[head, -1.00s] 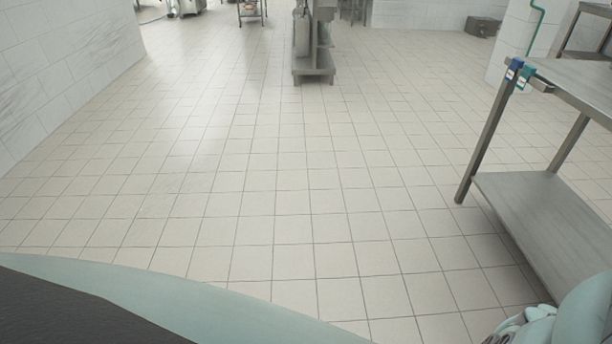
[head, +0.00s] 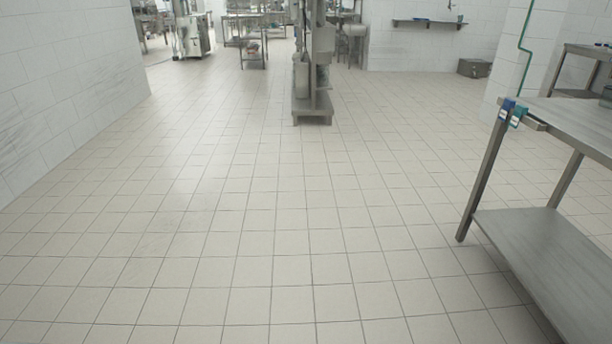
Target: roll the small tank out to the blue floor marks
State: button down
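My gripper is not in view. No blue floor marks show on the tiles in the head view. A metal unit on a small base (head: 193,36) stands at the far left back, near the end of the left wall. It is too small and distant for me to tell whether it is the small tank.
A steel table with a lower shelf (head: 560,262) stands close on the right. A steel rack (head: 312,105) stands at the back centre. A dark box (head: 474,68) lies by the back wall. A white tiled wall (head: 65,80) runs along the left. The tiled floor (head: 200,210) between is clear.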

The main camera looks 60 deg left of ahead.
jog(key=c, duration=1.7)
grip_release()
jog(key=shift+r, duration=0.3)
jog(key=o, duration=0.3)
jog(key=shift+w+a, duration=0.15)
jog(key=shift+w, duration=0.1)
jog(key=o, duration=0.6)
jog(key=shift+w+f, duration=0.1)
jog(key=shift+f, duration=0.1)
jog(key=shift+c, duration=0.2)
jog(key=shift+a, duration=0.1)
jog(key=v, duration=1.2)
